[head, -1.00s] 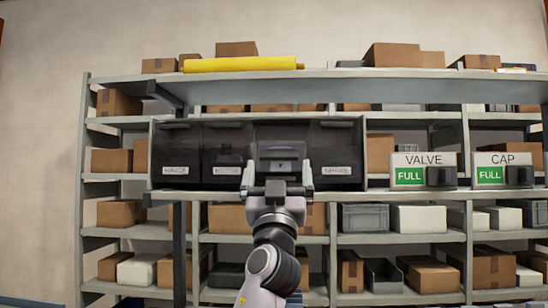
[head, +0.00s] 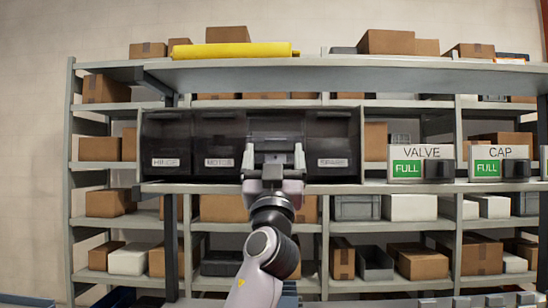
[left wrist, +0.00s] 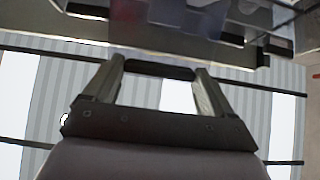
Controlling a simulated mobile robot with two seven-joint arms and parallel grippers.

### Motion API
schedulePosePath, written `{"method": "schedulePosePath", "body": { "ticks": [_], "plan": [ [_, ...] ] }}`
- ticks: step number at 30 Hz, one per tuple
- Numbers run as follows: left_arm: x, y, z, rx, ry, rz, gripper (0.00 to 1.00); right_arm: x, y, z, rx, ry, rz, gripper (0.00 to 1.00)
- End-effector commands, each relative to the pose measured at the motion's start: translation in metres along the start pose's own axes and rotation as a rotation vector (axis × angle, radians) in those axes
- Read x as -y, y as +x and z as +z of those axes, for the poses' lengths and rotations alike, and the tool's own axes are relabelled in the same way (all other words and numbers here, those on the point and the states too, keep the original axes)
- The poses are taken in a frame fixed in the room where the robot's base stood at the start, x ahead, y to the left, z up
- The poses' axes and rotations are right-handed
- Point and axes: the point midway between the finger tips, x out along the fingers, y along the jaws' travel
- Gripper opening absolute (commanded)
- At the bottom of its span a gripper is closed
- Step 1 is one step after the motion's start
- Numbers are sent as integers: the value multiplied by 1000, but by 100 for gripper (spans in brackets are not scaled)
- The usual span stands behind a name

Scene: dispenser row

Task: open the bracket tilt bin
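A row of four dark see-through tilt bins stands on a shelf. The left two read HINGE (head: 165,140) and MOTOR (head: 222,136). My right gripper is not in view.
The shelf unit (head: 350,73) holds several cardboard boxes, and a yellow roll (head: 232,50) lies on top. VALVE (head: 407,152) and CAP (head: 486,152) signs, both marked FULL, stand right of the bins. Shelf edges lie above and below the bin row.

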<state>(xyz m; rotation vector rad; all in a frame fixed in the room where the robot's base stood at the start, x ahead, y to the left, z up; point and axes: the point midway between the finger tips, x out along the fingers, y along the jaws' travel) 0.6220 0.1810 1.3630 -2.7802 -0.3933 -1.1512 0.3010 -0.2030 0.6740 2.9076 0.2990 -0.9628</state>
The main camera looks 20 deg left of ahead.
Motion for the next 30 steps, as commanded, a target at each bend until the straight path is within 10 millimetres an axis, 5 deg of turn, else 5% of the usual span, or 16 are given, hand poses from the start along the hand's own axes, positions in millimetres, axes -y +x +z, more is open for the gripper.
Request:
{"method": "schedulePosePath", "body": {
  "ticks": [19,20,21,30],
  "plan": [
    [0,18,-12,-7,-1,2,30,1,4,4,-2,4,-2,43],
    [0,18,-12,-8,-1,2,88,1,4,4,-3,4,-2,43],
    [0,18,-12,-7,-1,2,100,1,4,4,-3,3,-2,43],
    [0,16,-8,-2,-1,2,100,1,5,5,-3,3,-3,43]
  ]
}}
